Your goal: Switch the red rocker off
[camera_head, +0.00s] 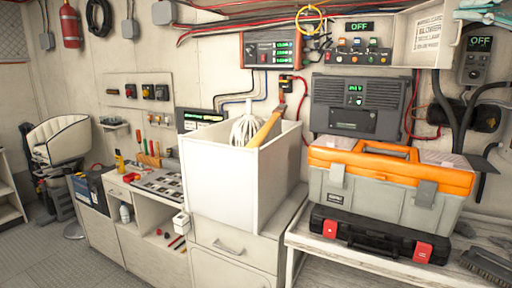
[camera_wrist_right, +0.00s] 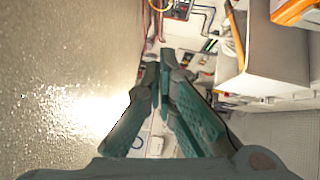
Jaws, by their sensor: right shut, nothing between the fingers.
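Several small rocker-like switches with coloured parts sit in a row on the wall panel (camera_head: 358,55) at the top middle of the head view, under a green OFF display (camera_head: 359,26). A separate plate (camera_head: 138,92) on the left wall carries several dark switches with red and yellow parts. I cannot tell which one is the red rocker, nor its position. My right gripper (camera_head: 462,11) shows teal at the top right of the head view, right of the OFF panel and apart from it. Its fingers (camera_wrist_right: 158,72) are shut and empty in the right wrist view. My left gripper is not in view.
An orange-and-grey toolbox (camera_head: 390,170) on a black case (camera_head: 375,234) stands on the bench below. A white bin (camera_head: 230,180) holds a whisk-like tool and a yellow handle. A hinged white cover (camera_head: 427,40) stands beside the OFF panel. A second OFF display (camera_head: 480,41) is near my gripper.

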